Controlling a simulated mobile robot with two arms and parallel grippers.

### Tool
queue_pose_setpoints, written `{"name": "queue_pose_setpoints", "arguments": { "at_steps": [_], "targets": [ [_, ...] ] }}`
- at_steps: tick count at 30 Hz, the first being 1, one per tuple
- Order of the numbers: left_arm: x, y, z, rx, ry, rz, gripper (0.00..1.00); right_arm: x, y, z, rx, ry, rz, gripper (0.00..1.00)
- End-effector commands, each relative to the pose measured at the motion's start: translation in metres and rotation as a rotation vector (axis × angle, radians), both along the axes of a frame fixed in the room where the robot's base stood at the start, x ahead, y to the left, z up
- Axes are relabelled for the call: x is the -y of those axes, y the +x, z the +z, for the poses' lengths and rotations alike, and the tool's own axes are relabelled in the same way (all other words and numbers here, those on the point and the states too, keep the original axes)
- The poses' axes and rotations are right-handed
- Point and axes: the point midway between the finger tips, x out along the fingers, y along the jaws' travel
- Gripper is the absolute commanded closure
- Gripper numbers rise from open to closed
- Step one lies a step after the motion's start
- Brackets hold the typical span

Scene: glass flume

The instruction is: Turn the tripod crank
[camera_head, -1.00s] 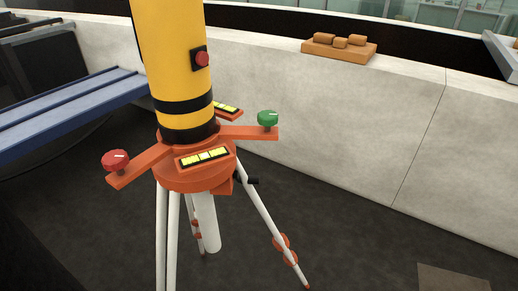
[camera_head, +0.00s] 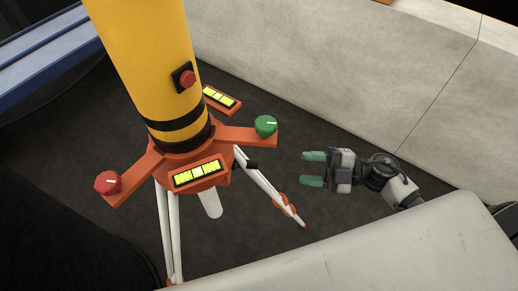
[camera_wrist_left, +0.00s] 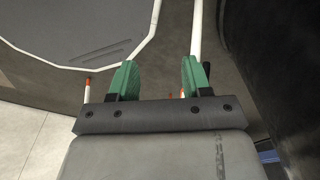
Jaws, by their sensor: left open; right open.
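The tripod has an orange head (camera_head: 150,166) and white legs (camera_head: 262,180), under a yellow cylinder (camera_head: 150,60) with black bands. A short black handle (camera_head: 251,163), which looks like the crank, sticks out from the right side of the head. My right gripper (camera_head: 303,168) is open and empty, to the right of the handle and apart from it, with its green fingers pointing left towards it. My left gripper (camera_wrist_left: 159,66) is out of the head view. In the left wrist view it is open, with nothing between its fingers; a white leg (camera_wrist_left: 197,28) shows beyond the right finger.
A red knob (camera_head: 107,182) and a green knob (camera_head: 265,125) stand on the head's arms. A red button (camera_head: 187,78) is on the cylinder. A pale wall (camera_head: 330,75) runs behind. Blue beams (camera_head: 60,60) are at the upper left. Dark floor (camera_head: 275,235) is clear around the legs.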

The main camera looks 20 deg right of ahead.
Motion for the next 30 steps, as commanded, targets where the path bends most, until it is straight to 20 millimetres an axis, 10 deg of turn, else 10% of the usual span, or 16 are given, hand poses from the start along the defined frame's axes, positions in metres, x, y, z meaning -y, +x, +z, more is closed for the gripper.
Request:
{"name": "queue_pose_setpoints", "arguments": {
  "at_steps": [16,30],
  "targets": [
    [-0.004,-0.004,0.031,-0.007,0.006,-0.002,0.52,-0.083,0.034,0.003,0.000,0.005,-0.003,0.52],
    [-0.005,-0.003,0.034,-0.005,0.006,-0.001,0.52,-0.097,0.040,0.000,0.000,0.002,-0.003,0.52]
  ]
}}
